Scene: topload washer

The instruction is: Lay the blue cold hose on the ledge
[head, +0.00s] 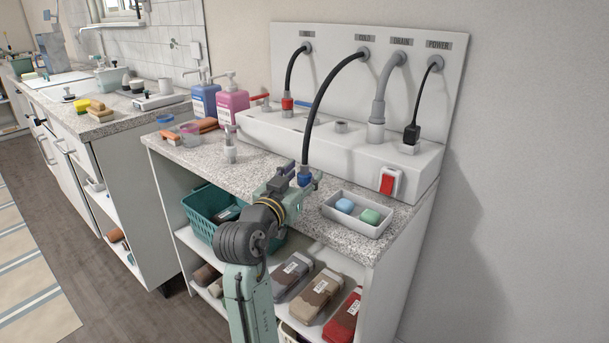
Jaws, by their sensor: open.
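The cold hose (331,86) is a black hose that arcs from the port labelled COLD down to the left. Its blue end fitting (304,181) hangs low, over the front part of the speckled counter. My gripper (304,177) is open at this blue end, with its fingers around or just beside it; contact cannot be told. My gripper partly hides the fitting. A white raised ledge (262,126) with fittings on top runs along the back of the counter, behind the hose end. An uncovered grey fitting (341,127) stands on it.
A red-ended hose (287,103) and a grey drain hose (377,116) stand on the ledge, with a black power plug at right. A white tray (335,212) with two soaps sits right of my gripper. A small tap (231,147) and bottles stand left.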

